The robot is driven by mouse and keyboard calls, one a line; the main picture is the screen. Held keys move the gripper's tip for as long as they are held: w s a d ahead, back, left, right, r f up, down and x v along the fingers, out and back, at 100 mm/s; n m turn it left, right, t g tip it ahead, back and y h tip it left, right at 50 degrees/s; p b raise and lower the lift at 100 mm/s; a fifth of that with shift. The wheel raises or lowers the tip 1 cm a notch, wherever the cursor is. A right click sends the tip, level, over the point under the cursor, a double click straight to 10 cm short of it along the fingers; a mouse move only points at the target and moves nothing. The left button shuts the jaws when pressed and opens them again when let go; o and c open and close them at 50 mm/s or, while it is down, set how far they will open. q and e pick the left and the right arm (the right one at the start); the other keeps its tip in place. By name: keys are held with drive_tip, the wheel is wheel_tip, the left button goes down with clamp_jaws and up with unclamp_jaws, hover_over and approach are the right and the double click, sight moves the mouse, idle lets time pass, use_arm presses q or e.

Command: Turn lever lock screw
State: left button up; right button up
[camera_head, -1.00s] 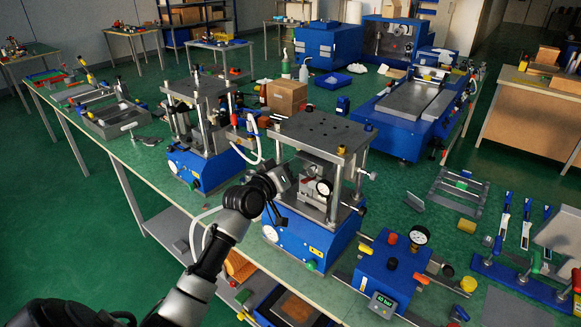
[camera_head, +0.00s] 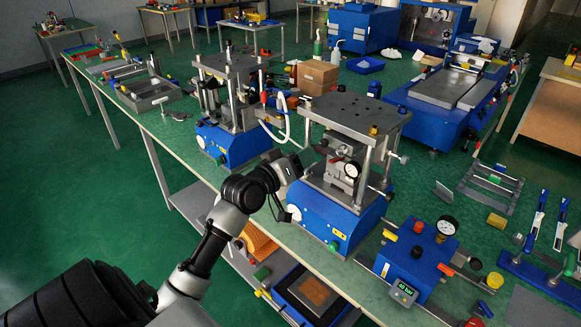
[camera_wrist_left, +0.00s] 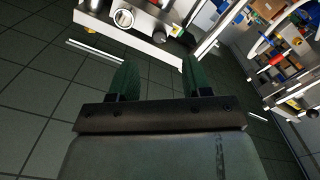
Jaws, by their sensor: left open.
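My left gripper (camera_head: 289,168) is at the left side of the nearer blue-based press (camera_head: 325,213), at about the height of its steel frame. In the left wrist view the gripper's two dark fingers (camera_wrist_left: 157,72) stand apart with nothing between them. The press has a steel top plate (camera_head: 357,112), posts and a round white gauge (camera_head: 352,169). A small red part (camera_head: 334,159) shows inside the frame. I cannot make out the lever lock screw in either view. My right gripper does not show.
A second press (camera_head: 228,140) stands behind on the left. A white hose (camera_head: 275,133) hangs between the presses. A blue pressure unit (camera_head: 420,258) with a gauge stands to the right. A cardboard box (camera_head: 317,76) is at the back. Green floor is open to the left.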

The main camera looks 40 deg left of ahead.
use_arm(q)
drive_tip(key=shift+s+a, duration=0.1)
drive_tip(key=shift+s, duration=1.65)
wheel_tip(320, 180, down, 20)
drive_tip(key=g+y, duration=0.1)
drive_tip(key=g, duration=0.3)
drive_tip(key=s+d+f+m+g, duration=0.1)
drive_tip(key=s+d+f+g, duration=0.3)
drive_tip(key=f, duration=0.7)
drive_tip(key=s+a+f+m+g, duration=0.1)
drive_tip(key=s+f, duration=0.4)
drive_tip(key=f, duration=0.7)
drive_tip(key=s+d+f+m+g, duration=0.2)
drive_tip(key=s+d+f, duration=0.2)
drive_tip(key=s, duration=0.7)
drive_tip(key=s+d+f+m+g, duration=0.2)
drive_tip(key=s+d+f+g, duration=0.1)
drive_tip(key=s+f, duration=0.6)
drive_tip(key=s+d+f+m+g, duration=0.2)
drive_tip(key=s+f, duration=0.4)
drive_tip(key=s, duration=0.7)
drive_tip(key=d+g, duration=0.1)
drive_tip(key=d, duration=0.1)
drive_tip(key=shift+s+d+f+m, duration=0.2)
drive_tip(key=shift+d+f+m, duration=0.1)
drive_tip(key=shift+d+f, duration=0.1)
